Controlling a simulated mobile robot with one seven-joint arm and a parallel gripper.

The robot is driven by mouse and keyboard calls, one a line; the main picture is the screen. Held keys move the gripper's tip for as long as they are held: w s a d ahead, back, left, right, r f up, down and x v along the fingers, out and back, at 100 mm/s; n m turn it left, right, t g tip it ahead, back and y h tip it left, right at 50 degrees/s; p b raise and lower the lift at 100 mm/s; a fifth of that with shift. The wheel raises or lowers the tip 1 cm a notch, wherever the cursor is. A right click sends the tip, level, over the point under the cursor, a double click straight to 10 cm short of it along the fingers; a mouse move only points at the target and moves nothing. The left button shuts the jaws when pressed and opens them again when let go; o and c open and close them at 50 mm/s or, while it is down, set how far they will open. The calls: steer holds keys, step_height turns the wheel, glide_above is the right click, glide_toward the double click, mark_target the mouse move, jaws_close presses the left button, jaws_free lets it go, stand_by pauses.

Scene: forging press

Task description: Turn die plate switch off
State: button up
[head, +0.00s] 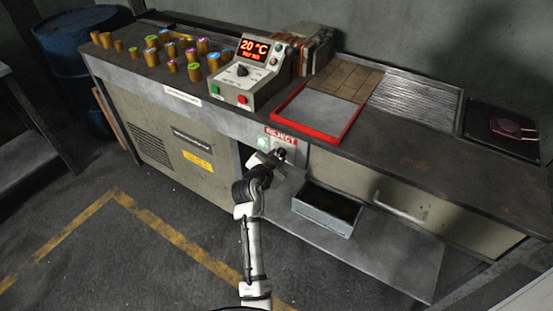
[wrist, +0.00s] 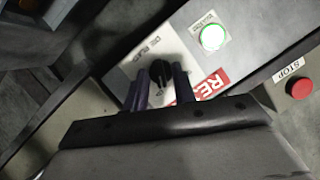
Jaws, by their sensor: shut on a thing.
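The die plate switch is a black rotary knob (wrist: 158,72) on a pale plate in the wrist view, beside the red REJECT sign (wrist: 211,84). My gripper (wrist: 160,85) has its two dark fingers on either side of the knob and is shut on it. The lettering around the knob is too small to read surely, and its setting cannot be told. In the head view my gripper (head: 279,155) is at the front panel, just under the REJECT sign (head: 281,135), and mostly hides the knob.
A lit green button (wrist: 213,37) is close to the knob; a red STOP button (wrist: 300,89) is farther right. Above, the bench carries a control box (head: 254,72) reading 20 °C and a red-framed tray (head: 318,112). A grey bin (head: 325,209) is right of my gripper.

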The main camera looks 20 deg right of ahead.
steer(key=n, duration=0.1)
steer(key=n+g, duration=0.1)
steer(key=shift+w+a+n+h, duration=0.15)
steer(key=shift+n+h, duration=0.15)
steer(key=shift+h, duration=0.1)
steer(key=shift+w+a+f+n+g+h+b, duration=0.15)
steer(key=shift+n+g+h+b, duration=0.6)
steer(key=shift+n, duration=1)
steer(key=shift+w+r+n+g+h+b, duration=0.1)
steer(key=shift+n+g+h+b, duration=0.2)
steer(key=shift+n+g+h, duration=1.15)
steer(key=shift+n+y, duration=0.4)
steer(key=shift+n, duration=0.1)
steer(key=o, duration=0.6)
steer(key=b+v, duration=0.3)
steer(key=v, duration=1)
steer(key=shift+s+a, duration=0.35)
